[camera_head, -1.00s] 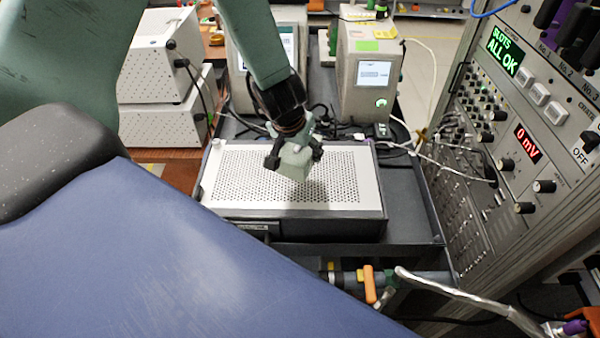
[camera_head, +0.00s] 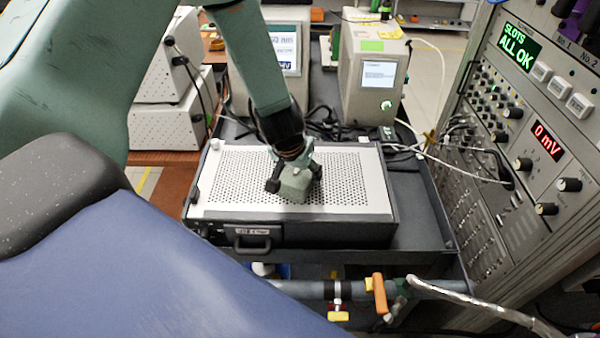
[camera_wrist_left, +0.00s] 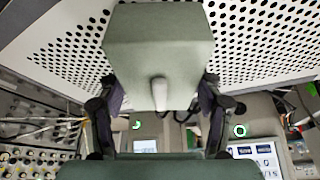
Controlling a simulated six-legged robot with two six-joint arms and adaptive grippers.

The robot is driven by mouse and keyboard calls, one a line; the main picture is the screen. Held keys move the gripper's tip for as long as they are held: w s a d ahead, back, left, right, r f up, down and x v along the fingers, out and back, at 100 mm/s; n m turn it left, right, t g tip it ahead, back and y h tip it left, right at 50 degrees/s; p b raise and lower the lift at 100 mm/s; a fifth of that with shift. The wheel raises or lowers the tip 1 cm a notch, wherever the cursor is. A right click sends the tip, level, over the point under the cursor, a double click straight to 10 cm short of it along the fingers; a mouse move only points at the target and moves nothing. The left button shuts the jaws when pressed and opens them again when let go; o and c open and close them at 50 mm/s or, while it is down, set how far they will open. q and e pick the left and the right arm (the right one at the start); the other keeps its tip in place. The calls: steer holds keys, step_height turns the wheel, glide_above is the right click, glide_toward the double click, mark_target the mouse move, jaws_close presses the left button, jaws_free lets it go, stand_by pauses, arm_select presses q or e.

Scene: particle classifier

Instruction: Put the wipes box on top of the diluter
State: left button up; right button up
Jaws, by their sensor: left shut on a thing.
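The wipes box (camera_head: 294,188) is a small grey-green block. My left gripper (camera_head: 294,178) is shut on it, with one finger on each side, and holds it over the middle of a low instrument with a white perforated lid (camera_head: 350,190), apparently the diluter. The box looks very close to the lid; I cannot tell whether it touches. In the left wrist view the box (camera_wrist_left: 160,50) sits between the two fingers (camera_wrist_left: 160,92), with the perforated lid (camera_wrist_left: 260,40) behind it. My right gripper is not in view.
Two instruments with screens (camera_head: 375,85) stand behind the diluter among cables. Stacked white boxes (camera_head: 165,125) are at the left. A rack panel with knobs (camera_head: 530,130) rises at the right. A dark cart surface (camera_head: 415,210) is free right of the diluter.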

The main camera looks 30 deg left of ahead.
arm_select(q)
steer(key=o, duration=1)
steer(key=shift+a, duration=0.1)
steer(key=o, duration=0.3)
steer(key=shift+s+d+r, duration=0.1)
steer(key=shift+d+r, duration=0.05)
steer(key=shift+d, duration=0.25)
steer(key=shift+o, duration=0.3)
steer(key=shift+s+d+r, duration=0.15)
steer(key=shift+d, duration=0.15)
steer(key=shift+a, duration=0.55)
steer(key=p+v, duration=0.5)
steer(key=v, duration=0.5)
steer(key=shift+d+r, duration=0.1)
steer(key=shift+d, duration=0.1)
steer(key=shift+r+p, duration=0.5)
steer(key=shift+p, duration=0.05)
steer(key=shift+s+d+r, duration=0.2)
steer(key=shift+s+r, duration=0.05)
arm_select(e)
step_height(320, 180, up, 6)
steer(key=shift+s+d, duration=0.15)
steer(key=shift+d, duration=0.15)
